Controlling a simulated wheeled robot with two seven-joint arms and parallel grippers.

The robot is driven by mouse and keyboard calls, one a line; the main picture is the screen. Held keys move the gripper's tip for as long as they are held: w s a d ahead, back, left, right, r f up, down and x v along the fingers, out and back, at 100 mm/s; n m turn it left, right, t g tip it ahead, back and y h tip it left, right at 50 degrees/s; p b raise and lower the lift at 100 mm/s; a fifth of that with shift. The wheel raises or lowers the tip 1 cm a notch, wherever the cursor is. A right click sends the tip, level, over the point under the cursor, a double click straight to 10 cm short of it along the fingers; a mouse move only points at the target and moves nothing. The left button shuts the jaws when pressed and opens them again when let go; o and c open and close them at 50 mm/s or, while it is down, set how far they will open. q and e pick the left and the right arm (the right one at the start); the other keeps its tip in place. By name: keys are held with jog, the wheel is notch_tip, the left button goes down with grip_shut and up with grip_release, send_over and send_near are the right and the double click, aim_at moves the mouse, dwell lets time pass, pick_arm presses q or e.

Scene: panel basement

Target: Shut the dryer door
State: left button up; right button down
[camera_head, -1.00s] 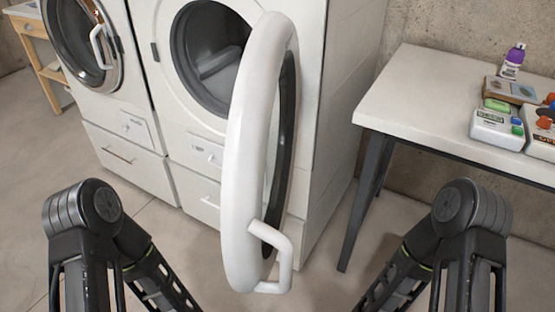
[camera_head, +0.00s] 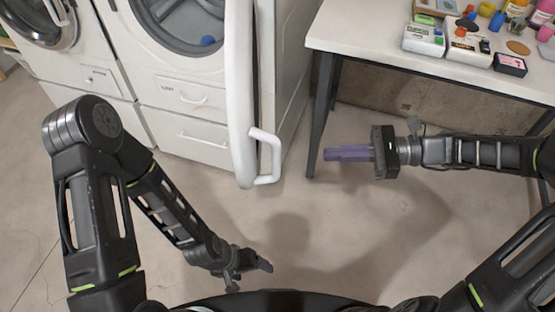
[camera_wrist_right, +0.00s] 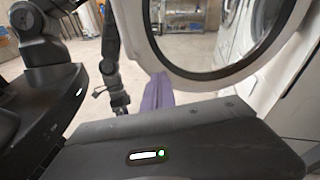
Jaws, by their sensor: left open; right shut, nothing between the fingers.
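The dryer door (camera_head: 240,90) is a white round door that stands wide open, seen nearly edge-on in the head view, with a white handle (camera_head: 272,157) low on its outer side. The dryer (camera_head: 180,70) behind it shows its round opening with something blue inside. The door ring also fills the top of the right wrist view (camera_wrist_right: 175,62). My right gripper (camera_head: 328,154) has purple fingers, is shut and empty, and points left at the door, to the right of the handle and apart from it. My left gripper (camera_head: 266,266) is open and low, in front of the door.
A white table (camera_head: 355,45) with paint bottles and small boxes stands at the right, its dark leg (camera_head: 322,115) near my right gripper. A second machine (camera_head: 50,55) stands left of the dryer. The floor in front is clear.

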aim_at(272, 152)
jog(key=r, duration=0.1)
jog(key=s+r+g+y, duration=0.1)
jog(key=s+r+y, duration=0.1)
jog(key=r, duration=0.1)
jog(key=shift+m+g, duration=0.3)
jog(key=shift+g, duration=0.1)
jog(key=shift+a, duration=0.1)
jog(key=a+b, duration=0.2)
jog(key=a, duration=1.2)
jog(key=shift+s, duration=0.2)
